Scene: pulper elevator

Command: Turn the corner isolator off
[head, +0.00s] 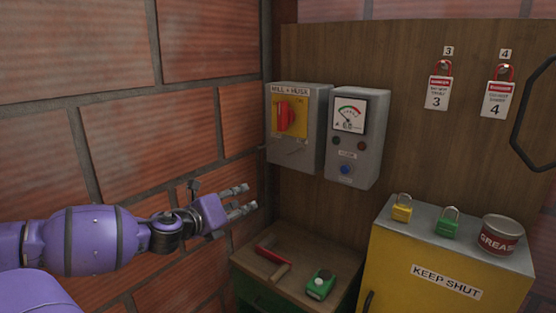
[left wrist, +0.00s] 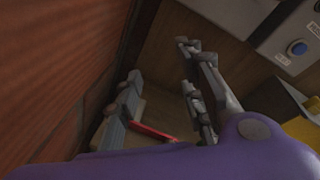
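The corner isolator (head: 314,103) is a grey box labelled "MILL + HUSK" on the wooden back panel, beside the brick wall corner. Its yellow plate carries a red handle (head: 286,117) that looks about upright; the small lettering around it is too small to read surely. My left gripper (head: 250,197) is open and empty, below and to the left of the isolator, apart from it. In the left wrist view its two fingers (left wrist: 159,62) are spread with nothing between them, and the isolator's handle does not show there. My right gripper is not in view.
A grey meter box (head: 371,165) with a blue button stands right of the isolator. Below are a wooden-topped bench (head: 290,255) with a red-handled tool and green device, and a yellow cabinet (head: 400,265) bearing padlocks and a grease tin. The brick wall (head: 150,140) is close on the left.

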